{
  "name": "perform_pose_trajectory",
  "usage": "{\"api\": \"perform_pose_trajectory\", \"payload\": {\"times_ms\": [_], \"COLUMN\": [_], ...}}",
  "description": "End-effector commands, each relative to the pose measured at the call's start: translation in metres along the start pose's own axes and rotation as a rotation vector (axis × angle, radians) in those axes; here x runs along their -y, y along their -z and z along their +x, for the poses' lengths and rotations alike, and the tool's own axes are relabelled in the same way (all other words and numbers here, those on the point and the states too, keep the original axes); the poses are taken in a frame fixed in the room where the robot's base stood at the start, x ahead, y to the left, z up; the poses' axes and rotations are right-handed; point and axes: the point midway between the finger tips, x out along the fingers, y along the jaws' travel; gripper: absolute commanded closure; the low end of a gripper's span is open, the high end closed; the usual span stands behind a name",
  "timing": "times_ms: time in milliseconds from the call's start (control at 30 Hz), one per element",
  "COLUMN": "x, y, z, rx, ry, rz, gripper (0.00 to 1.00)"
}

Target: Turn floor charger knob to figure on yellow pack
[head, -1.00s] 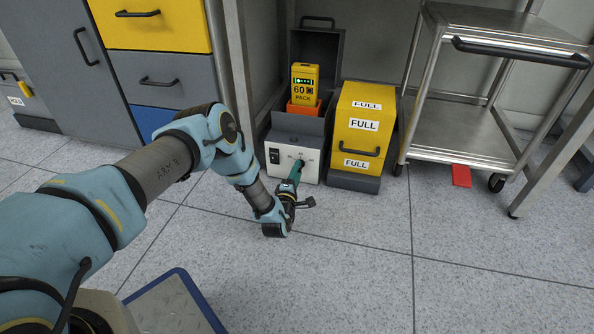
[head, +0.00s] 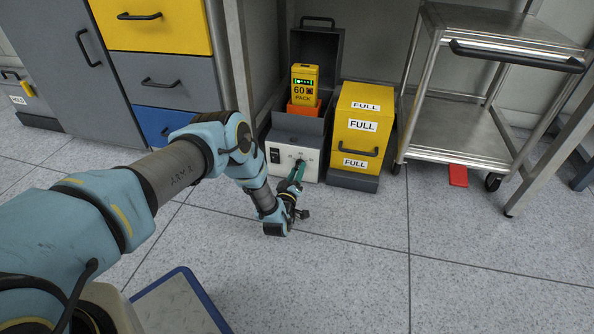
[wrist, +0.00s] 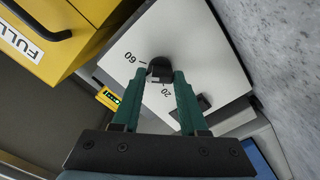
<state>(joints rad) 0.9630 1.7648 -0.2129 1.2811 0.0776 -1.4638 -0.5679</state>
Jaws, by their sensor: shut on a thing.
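The floor charger (head: 282,172) is a grey box with a pale front panel and stands under the bench. Its black knob (wrist: 160,67) is between my green fingertips in the wrist view, and my gripper (wrist: 160,78) is shut on it. The panel shows 60 to the upper left of the knob and 20 below it. The fingers hide part of the dial, and I cannot tell where the knob points. The yellow pack (head: 304,77) sits upright in an orange holder in the charger's top and reads "60 PACK". My gripper (head: 298,169) also shows in the head view.
A yellow box (head: 359,127) marked FULL stands close to the right of the charger. A steel cart (head: 455,130) is further right, with a red piece (head: 458,176) on the floor by it. Drawers (head: 165,80) stand at left. The floor in front is clear.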

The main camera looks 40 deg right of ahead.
Motion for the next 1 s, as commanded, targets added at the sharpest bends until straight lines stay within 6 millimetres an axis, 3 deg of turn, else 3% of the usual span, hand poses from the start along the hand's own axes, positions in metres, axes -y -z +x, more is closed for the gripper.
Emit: {"api": "perform_pose_trajectory", "payload": {"times_ms": [433,1000], "x": [0.0003,0.0009], "y": [-0.0001,-0.0002], "z": [-0.0003,-0.0004], "rx": [0.001,0.001], "ry": [0.001,0.001], "rz": [0.228,0.263], "gripper": [1.00,1.00]}}
